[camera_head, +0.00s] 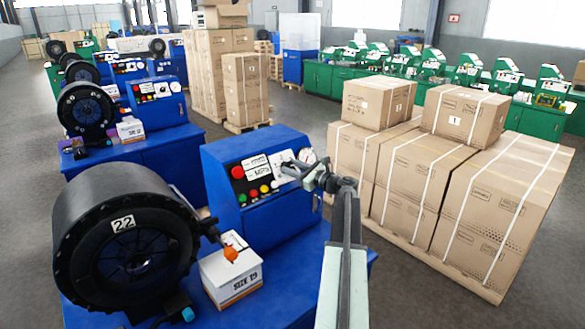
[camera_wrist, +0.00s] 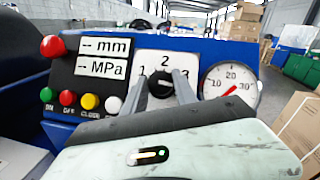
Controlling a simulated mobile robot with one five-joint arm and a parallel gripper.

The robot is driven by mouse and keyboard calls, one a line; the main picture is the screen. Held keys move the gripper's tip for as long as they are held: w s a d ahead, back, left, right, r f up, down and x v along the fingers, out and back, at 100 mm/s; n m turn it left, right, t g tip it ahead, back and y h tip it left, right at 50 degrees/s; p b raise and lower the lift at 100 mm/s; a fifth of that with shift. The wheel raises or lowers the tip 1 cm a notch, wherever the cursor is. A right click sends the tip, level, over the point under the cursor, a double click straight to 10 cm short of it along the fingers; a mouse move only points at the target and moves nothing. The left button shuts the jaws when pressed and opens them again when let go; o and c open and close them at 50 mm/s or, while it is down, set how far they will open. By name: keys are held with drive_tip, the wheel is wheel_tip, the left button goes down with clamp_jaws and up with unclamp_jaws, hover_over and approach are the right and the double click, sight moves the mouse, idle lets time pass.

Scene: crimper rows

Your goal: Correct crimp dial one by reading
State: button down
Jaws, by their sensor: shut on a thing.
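The crimp dial (camera_wrist: 162,86) is a black knob on a white plate (camera_wrist: 146,64) with a "2" above it and a "3" partly visible at right. My gripper (camera_wrist: 160,78) is shut on the knob, one finger on each side. The fingers hide part of the plate, and I cannot tell exactly where the knob points. In the head view my gripper (camera_head: 300,168) is at the white plate on the blue machine's panel (camera_head: 218,165). The display (camera_wrist: 101,57) shows dashes before "mm" and "MPa". The pressure gauge (camera_wrist: 230,89) is right of the dial.
A red button (camera_wrist: 52,46) and several coloured buttons lie left of the dial. A black crimper head marked 22 (camera_head: 125,245) and a "SIZE 19" box (camera_head: 231,278) stand on the blue bench. Strapped cartons (camera_head: 420,185) stand close at right, with a floor gap between.

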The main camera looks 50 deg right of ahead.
drive_tip(key=shift+n+y, duration=0.6)
drive_tip(key=shift+n, duration=0.5)
drive_tip(key=shift+d, duration=0.1)
drive_tip(key=c, duration=1)
unclamp_jaws()
drive_tip(key=shift+o, duration=0.2)
drive_tip(key=s, duration=0.7)
drive_tip(key=shift+s+d+r+p, duration=0.15)
drive_tip(key=shift+s+d+p, duration=0.2)
drive_tip(key=shift+s+d, duration=0.05)
drive_tip(key=shift+s, duration=0.1)
